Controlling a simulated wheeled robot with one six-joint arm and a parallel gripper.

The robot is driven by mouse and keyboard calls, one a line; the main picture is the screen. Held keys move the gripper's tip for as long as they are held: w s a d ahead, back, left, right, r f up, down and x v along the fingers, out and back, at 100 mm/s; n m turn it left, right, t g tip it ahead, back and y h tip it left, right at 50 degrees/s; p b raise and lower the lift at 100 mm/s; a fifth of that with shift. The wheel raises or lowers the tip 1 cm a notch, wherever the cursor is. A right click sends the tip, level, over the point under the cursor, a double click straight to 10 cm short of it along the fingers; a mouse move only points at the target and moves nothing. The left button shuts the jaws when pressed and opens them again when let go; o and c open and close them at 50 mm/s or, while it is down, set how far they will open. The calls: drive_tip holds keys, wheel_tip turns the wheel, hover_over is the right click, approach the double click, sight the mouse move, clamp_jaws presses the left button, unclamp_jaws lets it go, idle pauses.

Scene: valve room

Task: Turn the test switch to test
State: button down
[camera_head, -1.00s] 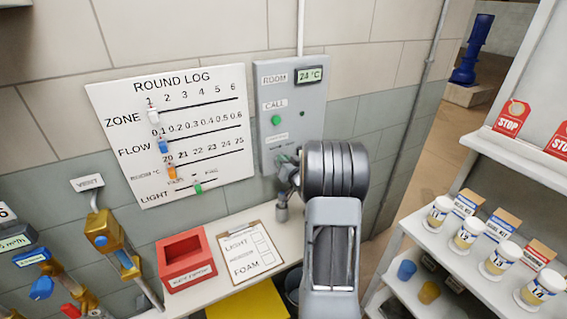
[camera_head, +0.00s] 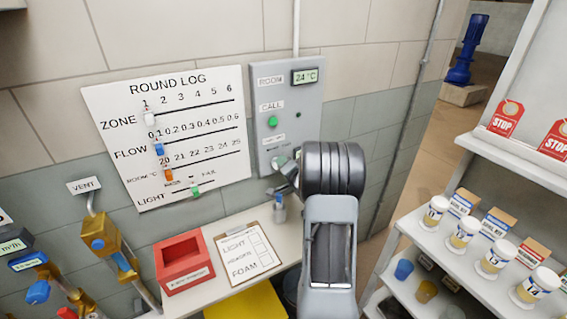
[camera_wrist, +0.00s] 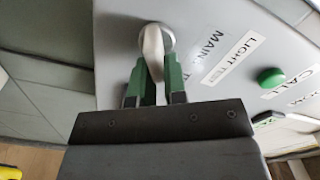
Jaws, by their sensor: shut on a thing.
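The test switch is a pale lever on a round base on the grey wall panel. In the wrist view the lever (camera_wrist: 153,50) stands between the green fingertips of my gripper (camera_wrist: 155,80), which are shut on it. The lever lies roughly along the fingers in that view. A "LIGHT TEST" label (camera_wrist: 234,60) and a partly hidden label beginning "MAIN" are beside it. In the head view my gripper (camera_head: 282,172) is at the lower part of the panel (camera_head: 310,120), and my arm hides much of the switch. The positions marked around the switch are not readable.
The panel carries a green call button (camera_head: 273,122) and a room display reading 24 °C (camera_head: 305,76). The round log board (camera_head: 215,110) hangs at left. Below are a red box (camera_head: 184,262) and a clipboard (camera_head: 246,250). A shelf (camera_head: 440,245) with several jars stands at right.

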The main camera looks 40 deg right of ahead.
drive_tip(key=shift+m, duration=0.3)
drive_tip(key=c, duration=1.2)
unclamp_jaws()
drive_tip(key=shift+o, duration=0.2)
drive_tip(key=s+a+b, duration=0.1)
drive_tip(key=s+b, duration=0.1)
drive_tip(key=s, duration=1.1)
drive_tip(key=shift+s+a, duration=0.35)
drive_tip(key=shift+a, duration=0.05)
